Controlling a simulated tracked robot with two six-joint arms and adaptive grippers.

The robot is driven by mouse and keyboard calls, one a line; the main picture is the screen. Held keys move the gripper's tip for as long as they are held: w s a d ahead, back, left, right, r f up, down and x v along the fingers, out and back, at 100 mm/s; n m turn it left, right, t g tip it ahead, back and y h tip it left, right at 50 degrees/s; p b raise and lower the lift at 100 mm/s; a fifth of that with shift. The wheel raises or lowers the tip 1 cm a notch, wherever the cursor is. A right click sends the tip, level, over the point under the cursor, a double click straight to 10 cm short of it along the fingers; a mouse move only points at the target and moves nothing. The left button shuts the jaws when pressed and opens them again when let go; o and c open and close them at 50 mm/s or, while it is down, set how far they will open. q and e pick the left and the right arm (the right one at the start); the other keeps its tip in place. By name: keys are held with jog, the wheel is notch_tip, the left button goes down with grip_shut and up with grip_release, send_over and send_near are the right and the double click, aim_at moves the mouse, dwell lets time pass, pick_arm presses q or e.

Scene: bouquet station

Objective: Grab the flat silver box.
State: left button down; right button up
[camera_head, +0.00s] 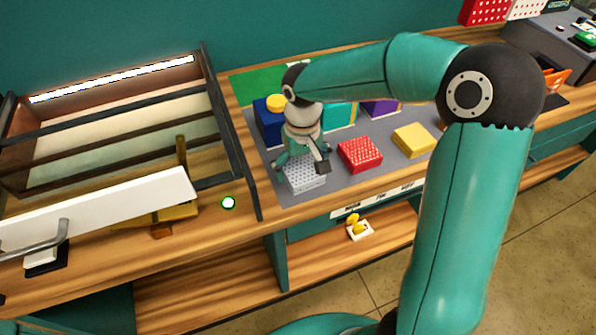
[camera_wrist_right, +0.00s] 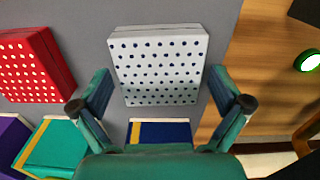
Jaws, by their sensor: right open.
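The flat silver box (camera_head: 305,176), pale with dark blue dots, lies on the grey mat on the counter. It also shows in the right wrist view (camera_wrist_right: 158,66), at the top middle. My right gripper (camera_head: 302,167) is over the box, and its hand hides part of it in the head view. In the right wrist view the gripper (camera_wrist_right: 165,90) is open, with one finger on each side of the box's near part. Nothing is held. I cannot tell how far the fingertips are above the mat. My left gripper is not in view.
A red dotted box (camera_head: 360,154) lies right of the silver one, and a yellow box (camera_head: 413,139) farther right. A blue box (camera_head: 269,125) with a yellow top, a teal box (camera_head: 340,115) and a purple box (camera_head: 381,106) stand behind. A dark-framed rack (camera_head: 232,150) stands left.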

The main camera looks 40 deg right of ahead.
jog(key=shift+f, duration=0.35)
jog(key=c, duration=1.1)
jog(key=shift+r, duration=0.1)
